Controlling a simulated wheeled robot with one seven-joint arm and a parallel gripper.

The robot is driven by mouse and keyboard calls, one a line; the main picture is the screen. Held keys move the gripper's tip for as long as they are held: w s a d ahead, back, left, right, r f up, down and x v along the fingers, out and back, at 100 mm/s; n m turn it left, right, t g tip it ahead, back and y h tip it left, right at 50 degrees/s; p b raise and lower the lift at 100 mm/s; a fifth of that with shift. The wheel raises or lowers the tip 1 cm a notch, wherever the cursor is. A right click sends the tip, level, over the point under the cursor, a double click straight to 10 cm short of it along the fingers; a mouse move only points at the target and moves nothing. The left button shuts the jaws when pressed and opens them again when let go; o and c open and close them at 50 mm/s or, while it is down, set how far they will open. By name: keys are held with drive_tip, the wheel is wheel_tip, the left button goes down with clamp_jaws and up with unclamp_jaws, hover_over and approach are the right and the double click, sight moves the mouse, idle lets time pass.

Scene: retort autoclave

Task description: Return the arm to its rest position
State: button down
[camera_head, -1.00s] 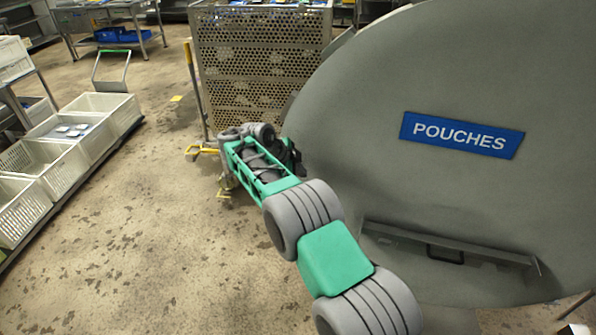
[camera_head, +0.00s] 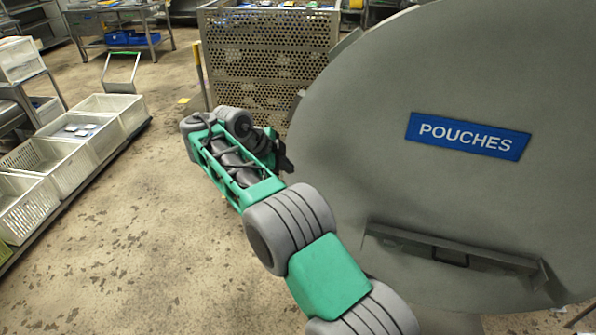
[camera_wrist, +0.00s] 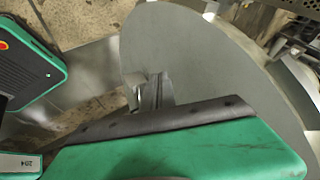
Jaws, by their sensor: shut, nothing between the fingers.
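My arm reaches out from the bottom of the head view over the floor, bent at its green and grey joints. My gripper (camera_head: 283,160) is the small dark part at its far end, partly hidden behind the wrist. It is shut, and I see nothing held in it. The big grey round door (camera_head: 400,185) with the blue POUCHES sign (camera_head: 468,136) stands just right of the arm. I cannot tell the exact gap between them. In the wrist view the grey door (camera_wrist: 215,75) also shows, beyond green parts of my own body.
A perforated metal crate (camera_head: 265,60) stands behind the arm. White baskets (camera_head: 30,205) line a low rack at the left. A metal table (camera_head: 115,22) with blue bins is at the back left. The floor (camera_head: 140,240) between baskets and arm is clear. A handle bracket (camera_head: 450,250) juts from the door.

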drive_tip(key=s+a+f+n+g+y, duration=0.1)
drive_tip(key=s+a+f+n, duration=0.1)
drive_tip(key=f+n, duration=0.55)
drive_tip(key=s+a+f+n+g, duration=0.1)
drive_tip(key=s+a+f+n, duration=0.1)
drive_tip(key=f+n, duration=0.5)
drive_tip(key=s+f+n+g+y, duration=0.1)
drive_tip(key=s+f+n, duration=0.2)
drive_tip(key=s+n, duration=0.45)
drive_tip(key=s+d+r+n+g+y, duration=0.15)
drive_tip(key=s+d+r, duration=0.3)
drive_tip(key=s, duration=0.75)
drive_tip(key=s+d+r+m+g+y, duration=0.1)
drive_tip(key=s+d+r+y, duration=0.15)
drive_tip(key=s+d, duration=0.6)
drive_tip(key=d+r+m+t, duration=0.2)
drive_tip(key=d+r+t, duration=0.2)
drive_tip(key=r, duration=0.6)
drive_tip(key=shift+d+m+t, duration=0.3)
drive_tip(key=shift+m+t, duration=0.05)
